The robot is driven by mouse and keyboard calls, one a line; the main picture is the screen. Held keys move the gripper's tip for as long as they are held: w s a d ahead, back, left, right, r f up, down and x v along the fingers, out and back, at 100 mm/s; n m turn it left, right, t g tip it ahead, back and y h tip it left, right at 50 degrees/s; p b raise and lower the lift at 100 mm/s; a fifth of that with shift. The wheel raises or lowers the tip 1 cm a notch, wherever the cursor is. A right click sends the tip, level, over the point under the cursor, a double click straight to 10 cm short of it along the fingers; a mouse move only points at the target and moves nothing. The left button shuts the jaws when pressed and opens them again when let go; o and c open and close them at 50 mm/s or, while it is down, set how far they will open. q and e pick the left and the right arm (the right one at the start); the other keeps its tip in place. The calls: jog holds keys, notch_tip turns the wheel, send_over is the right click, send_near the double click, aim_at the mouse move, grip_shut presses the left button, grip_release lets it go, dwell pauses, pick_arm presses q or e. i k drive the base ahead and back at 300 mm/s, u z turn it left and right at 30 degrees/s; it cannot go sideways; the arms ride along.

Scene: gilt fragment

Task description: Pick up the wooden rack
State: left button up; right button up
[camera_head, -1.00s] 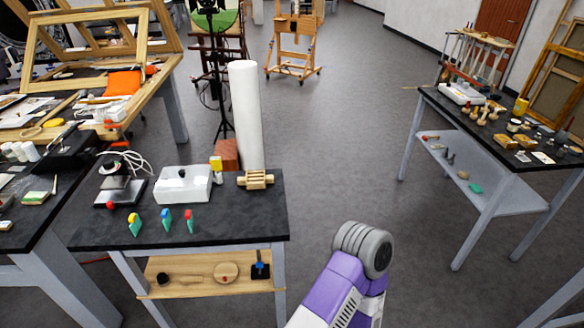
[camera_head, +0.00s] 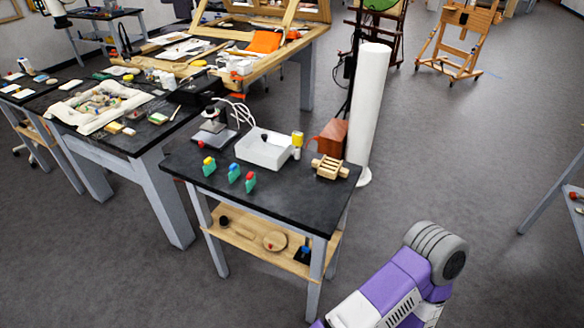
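The wooden rack (camera_head: 329,167) is a small light-wood slatted piece. It lies on the black top of the small table (camera_head: 290,205), near the right end. A purple and white arm link of mine with a grey ribbed joint shows at the bottom right, in front of and to the right of the table. Neither gripper shows in this view.
Beside the rack stand a white box (camera_head: 263,151) and a yellow-topped bottle (camera_head: 297,143). Several coloured clips stand at the front left. A tall white roll (camera_head: 367,110) stands on the floor behind the table. Open floor lies to the right.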

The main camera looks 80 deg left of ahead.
aim_at(330, 168)
jog(key=u, duration=2.1)
